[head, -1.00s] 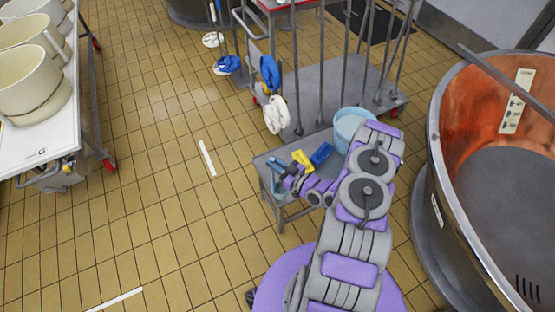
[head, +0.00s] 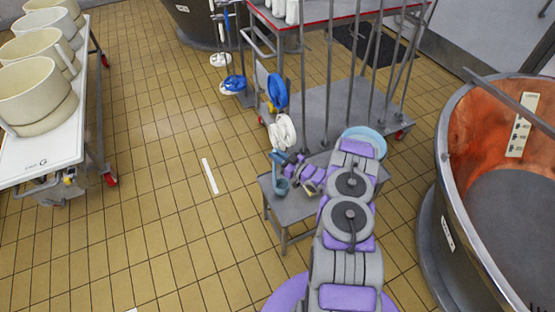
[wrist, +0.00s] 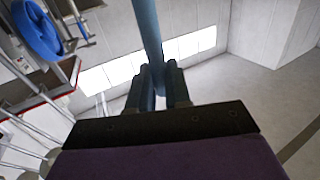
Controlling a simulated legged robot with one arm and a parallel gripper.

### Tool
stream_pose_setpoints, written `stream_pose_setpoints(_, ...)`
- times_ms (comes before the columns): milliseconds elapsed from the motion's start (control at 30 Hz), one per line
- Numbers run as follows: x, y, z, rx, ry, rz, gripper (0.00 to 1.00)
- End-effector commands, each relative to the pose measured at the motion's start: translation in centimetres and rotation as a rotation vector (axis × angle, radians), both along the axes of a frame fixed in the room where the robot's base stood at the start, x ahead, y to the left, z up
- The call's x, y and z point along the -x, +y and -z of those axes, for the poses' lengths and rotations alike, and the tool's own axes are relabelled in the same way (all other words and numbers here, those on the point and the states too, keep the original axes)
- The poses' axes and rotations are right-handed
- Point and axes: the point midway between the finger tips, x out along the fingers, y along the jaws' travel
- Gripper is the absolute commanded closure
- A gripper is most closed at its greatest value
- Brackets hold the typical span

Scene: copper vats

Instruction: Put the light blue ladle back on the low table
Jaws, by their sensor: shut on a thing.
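The light blue ladle (head: 281,187) is at the left end of the low grey table (head: 291,212) in the head view, with its bowl downward. My gripper (head: 280,159) is shut on its handle. In the wrist view my gripper (wrist: 158,84) has both dark fingers closed around the blue handle (wrist: 147,28), which runs up out of the picture. The bowl is out of the wrist view. I cannot tell whether the bowl touches the tabletop or hangs just above it.
A light blue bucket (head: 366,139) stands at the table's back right, partly behind my arm. A yellow thing (head: 309,192) shows beside my arm. A grey trolley (head: 330,110) is behind, a copper vat (head: 490,190) at right.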

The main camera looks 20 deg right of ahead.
Motion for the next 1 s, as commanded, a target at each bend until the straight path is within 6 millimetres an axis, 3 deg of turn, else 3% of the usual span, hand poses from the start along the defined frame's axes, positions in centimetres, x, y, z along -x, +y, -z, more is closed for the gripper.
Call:
stream_pose_setpoints(33, 0.02, -0.14, 1.19, 0.0, 0.0, 0.001, 1.0)
stream_pose_setpoints(100, -0.03, -0.36, 1.76, 0.0, -0.002, 0.001, 1.0)
stream_pose_setpoints(400, -0.01, -0.37, 1.73, 0.0, -0.003, 0.001, 1.0)
stream_pose_setpoints(433, -0.01, -0.37, 1.75, 0.0, -0.003, 0.001, 0.8)
stream_pose_setpoints(667, -0.01, -0.11, 1.7, 0.002, -0.002, 0.001, 0.58)
stream_pose_setpoints(1000, 0.24, -0.55, 1.64, -0.001, -0.002, 0.003, 0.57)
